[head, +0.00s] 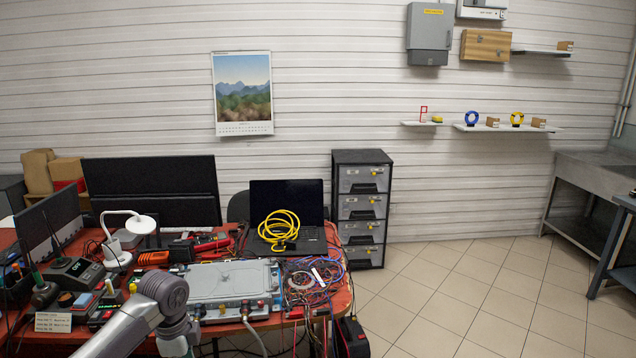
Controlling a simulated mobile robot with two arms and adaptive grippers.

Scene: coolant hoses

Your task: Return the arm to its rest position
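A grey arm of mine (150,312) comes in from the lower left and bends at a joint over the front of the red table (40,343). Its far end drops out of the bottom of the picture, so its gripper does not show. My other arm and its gripper are also out of view. A flat grey plate unit (232,280) with coloured fittings along its front edge lies on the table just right of the arm. The arm hides part of the table's front left.
Thin red and blue hoses (312,280) tangle at the table's right edge. A laptop (308,240) carries a yellow coil (279,228). Tools and a soldering station (75,270) crowd the left. A drawer cabinet (362,207) stands behind. The tiled floor (470,290) at right is clear.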

